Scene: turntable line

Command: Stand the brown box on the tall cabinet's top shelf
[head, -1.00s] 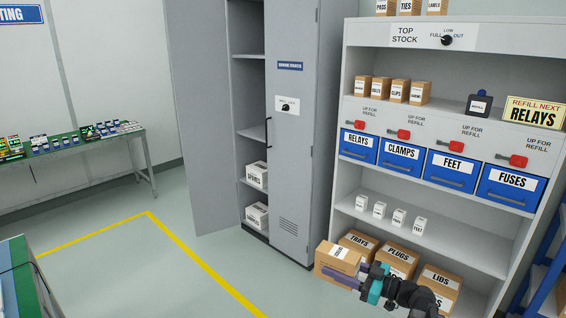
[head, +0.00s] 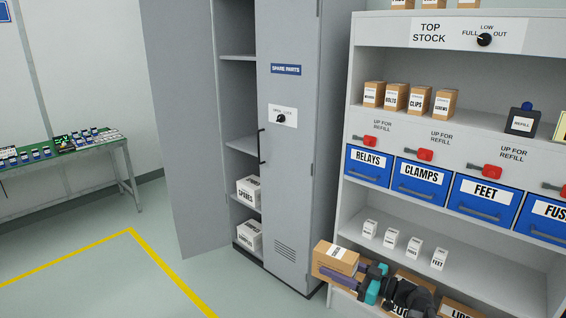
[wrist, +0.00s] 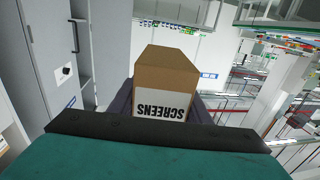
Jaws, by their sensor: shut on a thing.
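The brown box (head: 334,261) is a cardboard carton with a white label. In the wrist view the box (wrist: 165,80) shows the word SCREENS upside down and sits between the fingers. My gripper (head: 345,275) is shut on it, low in front of the shelf unit's left end, right of the cabinet. The tall grey cabinet (head: 287,190) stands at the centre. Its left door (head: 182,130) is swung open and its right door is shut, so only the left part of the inside shows. An upper shelf (head: 238,58) looks bare there; the cabinet's top is cut off.
White boxes (head: 248,192) stand on the cabinet's lower shelves. The shelf unit (head: 370,205) at right holds blue bins, small cartons and larger boxes. A green table (head: 85,145) stands at left. Yellow-lined floor (head: 110,280) before the cabinet is clear.

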